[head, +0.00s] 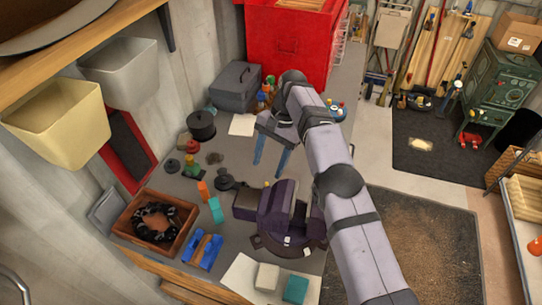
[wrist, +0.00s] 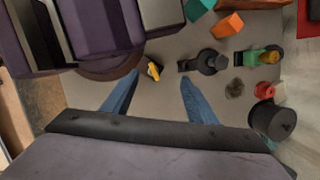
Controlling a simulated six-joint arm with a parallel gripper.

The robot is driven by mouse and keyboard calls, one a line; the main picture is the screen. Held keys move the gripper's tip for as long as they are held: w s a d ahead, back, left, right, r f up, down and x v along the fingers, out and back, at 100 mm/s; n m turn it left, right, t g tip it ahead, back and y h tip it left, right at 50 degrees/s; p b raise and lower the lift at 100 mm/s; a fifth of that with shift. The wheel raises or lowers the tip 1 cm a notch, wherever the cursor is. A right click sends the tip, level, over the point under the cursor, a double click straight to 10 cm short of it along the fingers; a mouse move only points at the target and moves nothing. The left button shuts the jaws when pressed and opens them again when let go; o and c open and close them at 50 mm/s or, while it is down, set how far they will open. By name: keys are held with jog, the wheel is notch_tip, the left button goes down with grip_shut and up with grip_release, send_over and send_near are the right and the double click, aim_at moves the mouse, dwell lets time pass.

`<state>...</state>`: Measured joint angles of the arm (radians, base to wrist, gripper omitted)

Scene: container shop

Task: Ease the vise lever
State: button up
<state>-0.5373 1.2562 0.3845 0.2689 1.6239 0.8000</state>
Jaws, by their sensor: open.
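The dark purple vise (head: 275,210) stands on the grey workbench (head: 238,163), on a round dark base. In the wrist view the vise (wrist: 105,28) fills the upper left, cut off by the frame edge. I cannot make out its lever clearly in either view; my arm covers part of the vise's right side in the head view. My gripper (head: 269,168) is open and empty, its two blue fingers pointing down above the bench, behind the vise.
A small yellow-and-black item (wrist: 154,70) lies near the fingertips. Orange (head: 203,190) and teal (head: 216,210) blocks, dark weights and a black pot (head: 201,126) stand left.

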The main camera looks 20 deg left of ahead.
jog(key=m, duration=0.1)
jog(key=m+p, duration=0.1)
jog(key=m, duration=0.1)
jog(key=r+m, duration=0.1)
jog(key=shift+d+g+y+p, duration=0.3)
jog(key=shift+d+g, duration=0.05)
jog(key=shift+g, duration=0.05)
jog(key=w+d+r+t+b, duration=0.1)
jog(key=w+d+t+b, duration=0.2)
jog(key=d, duration=0.9)
jog(key=s+d+n+h+b, duration=0.2)
jog(key=s+d+n, duration=0.15)
jog(key=d, duration=1.05)
jog(key=s+d+f+n+b, duration=0.1)
jog(key=s+d+f, duration=0.1)
jog(key=s, duration=0.5)
jog(key=s+d+f+n+b, duration=0.1)
jog(key=s+d+f, duration=0.1)
jog(key=s, duration=0.6)
jog(key=s+d+f+n+b, duration=0.1)
jog(key=s+d, duration=0.3)
jog(key=s, duration=0.4)
jog(key=shift+f+t+h, duration=0.3)
jog(key=shift+f, duration=0.55)
